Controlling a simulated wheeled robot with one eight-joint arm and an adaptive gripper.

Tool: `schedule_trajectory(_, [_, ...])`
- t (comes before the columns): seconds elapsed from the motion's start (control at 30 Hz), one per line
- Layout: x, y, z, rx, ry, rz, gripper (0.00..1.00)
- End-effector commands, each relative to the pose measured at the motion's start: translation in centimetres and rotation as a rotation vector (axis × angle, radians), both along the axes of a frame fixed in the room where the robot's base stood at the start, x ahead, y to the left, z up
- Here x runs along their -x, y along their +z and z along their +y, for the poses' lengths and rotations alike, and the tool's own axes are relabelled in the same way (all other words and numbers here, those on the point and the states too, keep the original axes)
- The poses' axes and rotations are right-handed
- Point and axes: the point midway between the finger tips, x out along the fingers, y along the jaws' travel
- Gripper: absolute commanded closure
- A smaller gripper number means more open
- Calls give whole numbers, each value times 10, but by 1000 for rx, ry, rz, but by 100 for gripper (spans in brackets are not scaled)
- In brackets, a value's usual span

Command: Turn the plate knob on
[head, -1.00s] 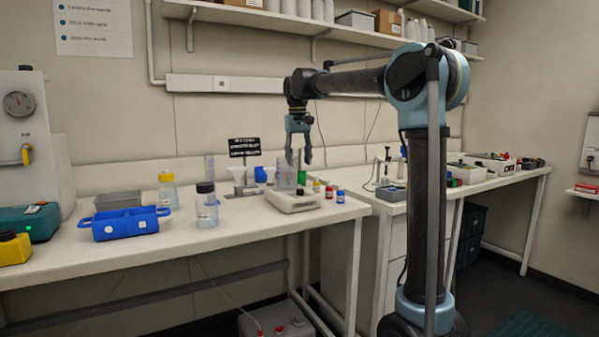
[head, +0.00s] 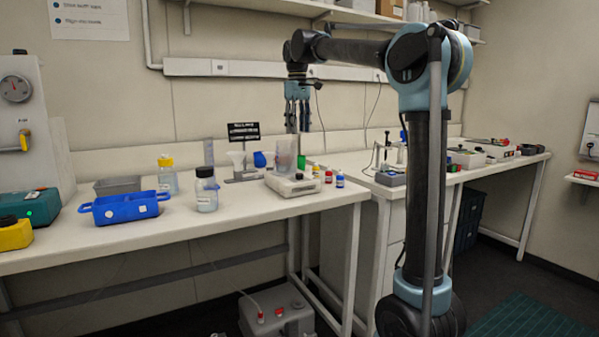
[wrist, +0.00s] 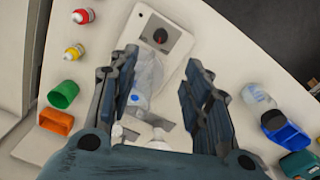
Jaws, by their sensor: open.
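The white plate unit (head: 300,186) stands on the bench near its front right edge, with a clear beaker (head: 286,155) on it. In the wrist view the plate unit (wrist: 174,22) lies at the top, its dark round knob (wrist: 159,36) with a reddish mark facing up. The clear beaker (wrist: 150,72) shows below the knob, between my fingers. My gripper (head: 298,128) is open and empty, pointing down above the plate unit. In the wrist view my gripper (wrist: 155,80) has its fingers apart, on both sides of the beaker in the picture. The knob's setting cannot be read.
A black sign (head: 243,132) and a funnel stand (head: 236,165) are behind.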

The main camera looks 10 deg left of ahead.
Motion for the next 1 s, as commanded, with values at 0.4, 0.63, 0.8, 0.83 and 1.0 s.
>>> schedule_trajectory(0.4, [0, -23, -1, 1, 71, -1, 55])
schedule_trajectory(0.63, [-1, -62, -1, 1, 70, -1, 55])
schedule_trajectory(0.8, [-1, -92, -2, 1, 70, -1, 55])
schedule_trajectory(0.83, [-2, -97, -2, 1, 70, -1, 55])
schedule_trajectory(1.0, [-2, -126, -2, 1, 69, -1, 55])
